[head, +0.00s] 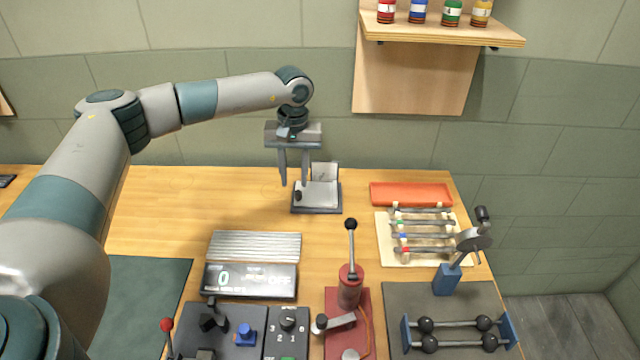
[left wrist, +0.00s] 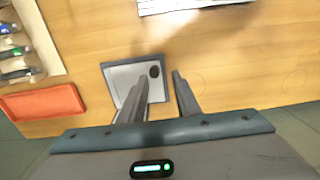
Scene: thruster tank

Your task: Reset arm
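My left arm reaches in from the left in the head view. Its gripper (head: 294,168) points down above the back of the wooden table, by a small grey device with a white top (head: 318,195). In the left wrist view the two fingers (left wrist: 155,92) are apart with nothing between them, and one finger overlaps the device (left wrist: 118,76). I cannot tell whether the finger touches it. My right gripper is not in view.
A scale with a display (head: 249,280), a control panel (head: 288,325), a red lever pump (head: 350,290) and a rack of tools (head: 385,245) stand in front and right. A red tray (head: 410,194) lies at the back right. A shelf (head: 445,32) holds several bottles. The table's back left is clear.

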